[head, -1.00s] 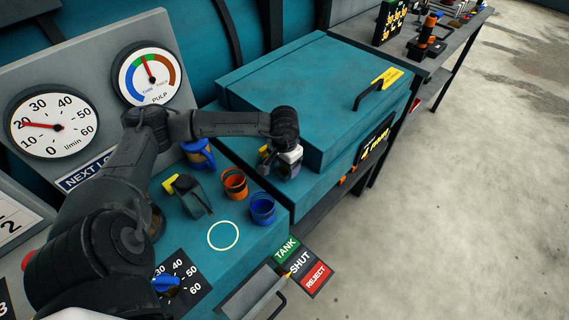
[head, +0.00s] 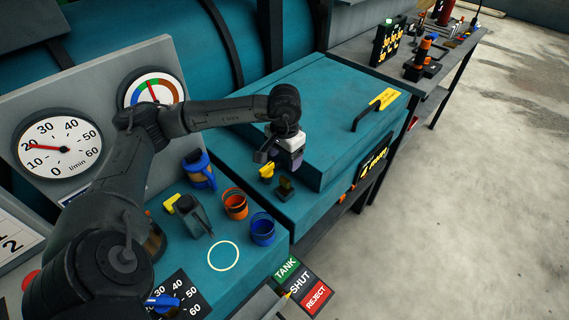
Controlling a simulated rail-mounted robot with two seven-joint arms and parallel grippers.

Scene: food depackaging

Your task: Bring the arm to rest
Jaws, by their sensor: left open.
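My left arm reaches in from the left in the head view. Its gripper (head: 276,180) hangs over the teal bench, in front of the big teal lidded box (head: 315,105). Its two fingertips, one yellow and one dark, are apart with nothing seen between them. It is behind and to the right of the orange cup (head: 235,206) and the blue cup (head: 263,229), clear of both. My right gripper is not in view.
A dark scoop-like container (head: 193,215) and a blue-topped jar (head: 199,170) stand left of the cups. A white ring (head: 223,256) marks the bench. Dials (head: 58,148) stand behind my arm. Floor (head: 450,220) at right is clear.

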